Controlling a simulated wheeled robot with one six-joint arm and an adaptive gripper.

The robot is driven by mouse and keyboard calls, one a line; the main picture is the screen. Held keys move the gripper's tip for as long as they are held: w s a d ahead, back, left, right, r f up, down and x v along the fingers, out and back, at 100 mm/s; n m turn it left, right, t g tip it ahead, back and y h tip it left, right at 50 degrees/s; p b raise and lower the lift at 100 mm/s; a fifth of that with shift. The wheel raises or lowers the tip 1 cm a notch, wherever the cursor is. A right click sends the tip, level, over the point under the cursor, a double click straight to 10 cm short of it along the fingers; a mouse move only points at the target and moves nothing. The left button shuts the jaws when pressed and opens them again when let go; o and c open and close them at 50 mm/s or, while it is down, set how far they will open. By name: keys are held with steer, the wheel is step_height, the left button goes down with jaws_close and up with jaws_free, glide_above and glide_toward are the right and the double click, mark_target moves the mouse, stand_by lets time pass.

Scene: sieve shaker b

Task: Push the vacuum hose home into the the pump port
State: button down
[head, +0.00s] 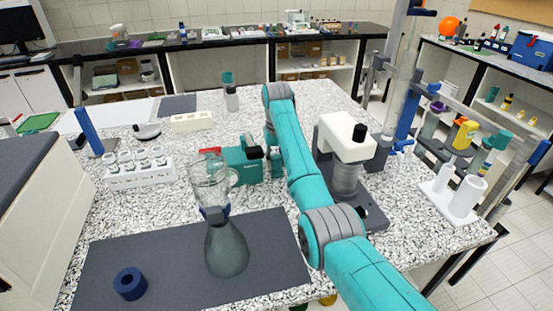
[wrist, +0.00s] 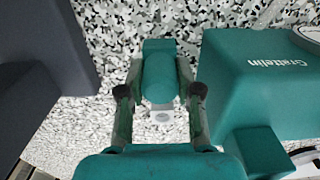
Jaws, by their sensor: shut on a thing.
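The pump (head: 238,163) is a teal box near the middle of the table. It fills the right of the wrist view (wrist: 250,85), with white lettering on top. My gripper (wrist: 161,68) is beside it. Its fingers close from both sides on a teal rounded piece (wrist: 159,80), apparently the vacuum hose's end. A small pale square part with a ring (wrist: 162,116) shows just below that piece. No length of hose is clearly visible, and I cannot make out the port or whether the piece touches it. In the head view my arm partly hides the gripper.
A glass filter flask with funnel (head: 226,247) stands on the dark mat (head: 185,270), close in front of the pump. A blue ring (head: 130,284) lies on the mat. A microscope-like device (head: 346,150) stands right of my arm. A white rack (head: 140,175) is at left.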

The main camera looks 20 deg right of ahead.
steer(key=c, duration=0.7)
jaws_free()
steer(key=shift+r, duration=0.15)
